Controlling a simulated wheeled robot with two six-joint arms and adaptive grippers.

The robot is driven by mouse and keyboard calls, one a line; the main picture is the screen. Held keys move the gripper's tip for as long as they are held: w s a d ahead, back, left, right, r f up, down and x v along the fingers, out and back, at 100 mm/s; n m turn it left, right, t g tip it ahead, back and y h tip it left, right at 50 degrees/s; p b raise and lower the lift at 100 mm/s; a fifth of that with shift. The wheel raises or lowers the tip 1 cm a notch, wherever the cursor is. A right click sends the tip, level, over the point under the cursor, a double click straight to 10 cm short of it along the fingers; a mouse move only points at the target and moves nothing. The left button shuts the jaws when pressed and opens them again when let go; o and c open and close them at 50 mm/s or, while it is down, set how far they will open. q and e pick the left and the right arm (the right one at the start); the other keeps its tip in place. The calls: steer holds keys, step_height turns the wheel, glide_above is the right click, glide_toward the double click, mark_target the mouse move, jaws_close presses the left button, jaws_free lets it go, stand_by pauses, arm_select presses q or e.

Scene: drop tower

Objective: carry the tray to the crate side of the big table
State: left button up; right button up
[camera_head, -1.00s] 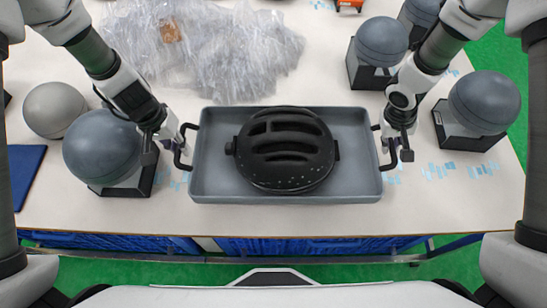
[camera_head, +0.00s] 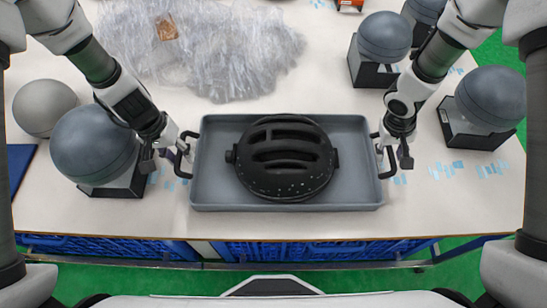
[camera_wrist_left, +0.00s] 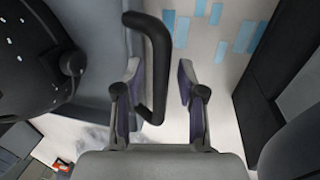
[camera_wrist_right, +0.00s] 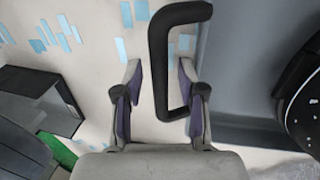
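The grey rectangular tray (camera_head: 210,190) is near the front edge of the big white table (camera_head: 300,222), with a black vented helmet (camera_head: 285,158) in it. Whether it lies flat on the table is hard to tell. My left gripper (camera_head: 176,150) is at the tray's left black handle (camera_wrist_left: 155,60). In the left wrist view its fingers are apart, one on each side of the handle, with gaps showing. My right gripper (camera_head: 388,148) is at the right handle (camera_wrist_right: 160,60), its fingers also apart on either side of the bar.
Grey balls on dark stands flank the tray: one (camera_head: 95,145) close on the left, others (camera_head: 490,97) on the right. Clear crumpled plastic (camera_head: 205,45) lies behind it. Blue crates (camera_head: 320,250) show below the front edge. A dark blue panel (camera_head: 18,165) lies far left.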

arm_select(q)
steer(key=shift+r, duration=0.1)
steer(key=shift+w+r, duration=0.1)
steer(key=shift+r, duration=0.3)
arm_select(e)
steer(key=shift+w, duration=0.1)
steer(key=shift+r, duration=0.15)
arm_select(q)
step_height(320, 180, up, 11)
steer(key=a, duration=0.2)
steer(key=shift+a, duration=0.15)
arm_select(e)
step_height(320, 180, up, 12)
steer(key=a, duration=0.2)
steer(key=shift+a+f, duration=0.15)
steer(key=shift+f, duration=0.1)
arm_select(q)
steer(key=shift+f, duration=0.15)
